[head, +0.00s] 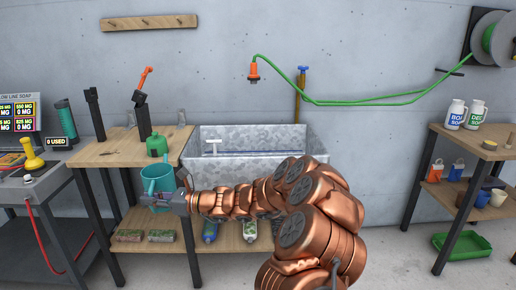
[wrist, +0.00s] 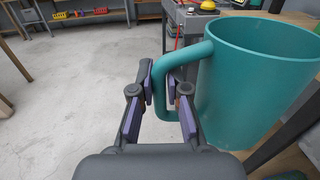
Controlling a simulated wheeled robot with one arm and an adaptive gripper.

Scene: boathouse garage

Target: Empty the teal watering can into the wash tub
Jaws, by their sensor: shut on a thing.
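The teal watering can (head: 155,178) is upright in front of the wooden bench in the head view. In the wrist view the can (wrist: 256,80) fills the right side, with its handle between my fingers. My gripper (head: 172,200) is shut on the handle; it also shows in the wrist view (wrist: 167,100). The galvanised wash tub (head: 228,138) stands behind my arm, to the right of the can. My arm hides part of its front. The can's contents cannot be seen.
A lower shelf (head: 190,240) carries packets and bottles. A shelf unit (head: 480,150) stands at the right. A green hose (head: 345,102) hangs above the tub.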

